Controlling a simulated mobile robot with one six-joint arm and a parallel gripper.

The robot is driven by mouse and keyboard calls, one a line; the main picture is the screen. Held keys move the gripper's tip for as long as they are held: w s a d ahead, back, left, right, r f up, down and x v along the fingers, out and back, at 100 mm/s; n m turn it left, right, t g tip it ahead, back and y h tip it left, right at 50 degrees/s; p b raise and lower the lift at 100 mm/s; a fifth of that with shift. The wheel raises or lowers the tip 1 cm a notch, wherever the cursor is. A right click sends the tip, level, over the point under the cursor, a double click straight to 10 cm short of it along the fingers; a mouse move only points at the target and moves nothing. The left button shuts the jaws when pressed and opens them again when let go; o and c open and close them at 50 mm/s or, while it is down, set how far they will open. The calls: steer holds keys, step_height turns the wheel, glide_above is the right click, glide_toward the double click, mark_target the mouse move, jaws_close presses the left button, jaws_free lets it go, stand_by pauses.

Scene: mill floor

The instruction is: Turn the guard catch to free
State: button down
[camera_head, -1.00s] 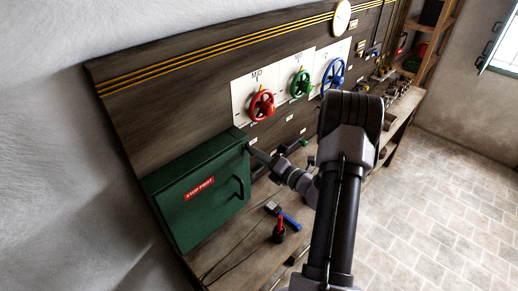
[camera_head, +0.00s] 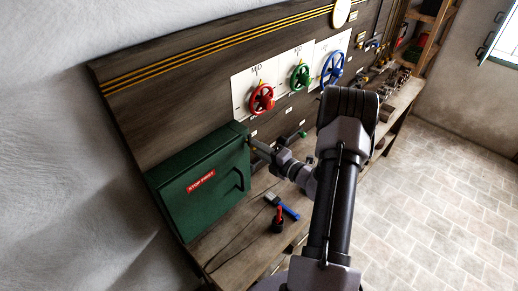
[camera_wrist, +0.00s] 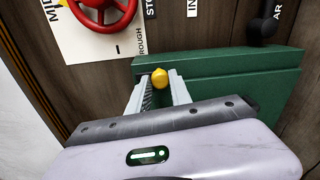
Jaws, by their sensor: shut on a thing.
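The green guard box (camera_head: 215,212) with a red STOP FIRST label stands shut at the left end of the bench. It also fills the upper right of the wrist view (camera_wrist: 235,66). A yellow catch knob (camera_wrist: 160,78) shows against the box, between the tips of my gripper (camera_wrist: 160,92). My gripper's fingers are shut on the knob, one on each side. In the head view my gripper (camera_head: 256,146) reaches the box's right upper edge, and the knob is too small there to make out. I cannot tell which way the catch is turned.
Red (camera_head: 262,99), green (camera_head: 301,77) and blue (camera_head: 333,68) handwheels are on the panel to the right of the box. A blue-handled brush (camera_head: 283,207) and a red-topped tool (camera_head: 278,220) lie on the bench below. The floor at right is clear.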

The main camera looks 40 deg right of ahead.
steer(key=c, duration=1.2)
jaws_free()
steer(key=shift+o, duration=0.2)
steer(key=s+d+r, duration=0.1)
steer(key=s, duration=1.6)
steer(key=shift+s+d+b, duration=0.15)
steer(key=shift+s+b, duration=0.05)
steer(key=shift+b, duration=0.2)
